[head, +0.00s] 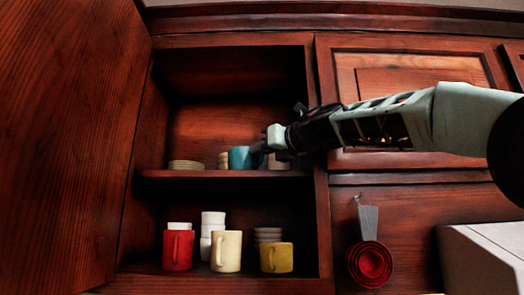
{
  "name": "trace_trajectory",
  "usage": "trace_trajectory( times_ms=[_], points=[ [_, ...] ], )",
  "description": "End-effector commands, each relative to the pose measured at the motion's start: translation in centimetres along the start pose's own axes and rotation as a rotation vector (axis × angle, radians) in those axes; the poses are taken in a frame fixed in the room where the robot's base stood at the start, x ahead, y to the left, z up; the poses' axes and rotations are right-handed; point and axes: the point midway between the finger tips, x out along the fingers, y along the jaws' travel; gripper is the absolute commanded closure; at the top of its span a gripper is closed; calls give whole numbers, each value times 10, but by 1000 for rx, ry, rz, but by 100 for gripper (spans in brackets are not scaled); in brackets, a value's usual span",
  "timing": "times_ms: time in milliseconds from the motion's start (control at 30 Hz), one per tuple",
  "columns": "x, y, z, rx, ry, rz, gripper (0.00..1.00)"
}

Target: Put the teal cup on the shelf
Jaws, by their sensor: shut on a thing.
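The teal cup (240,158) is inside the open cabinet, upright at the level of the upper shelf (215,174). Its base looks close to the shelf board, but I cannot tell whether it touches. My gripper (258,147) reaches in from the right and is shut on the teal cup at its right side. The fingertips are small and dark here, and they hide part of the cup's right side.
On the upper shelf are a plate stack (186,165), a small pale stack (223,160) left of the cup, and a pale object (278,161) below my gripper. Below stand a red mug (177,250), cream mug (226,252) and yellow mug (277,258). The cabinet door (70,150) is open left.

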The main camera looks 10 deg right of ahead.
Motion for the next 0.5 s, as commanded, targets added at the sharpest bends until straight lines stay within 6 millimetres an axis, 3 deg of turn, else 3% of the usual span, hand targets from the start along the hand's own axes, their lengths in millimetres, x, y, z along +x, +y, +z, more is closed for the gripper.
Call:
trace_trajectory(
  times_ms=[67,100,167,500],
  points=[
    [0,0,0,0,-1,0,100],
    [0,0,0,0,0,0,82],
    [0,0,0,0,1,0,68],
    [-3,0,-1,0,0,0,68]
  ],
)
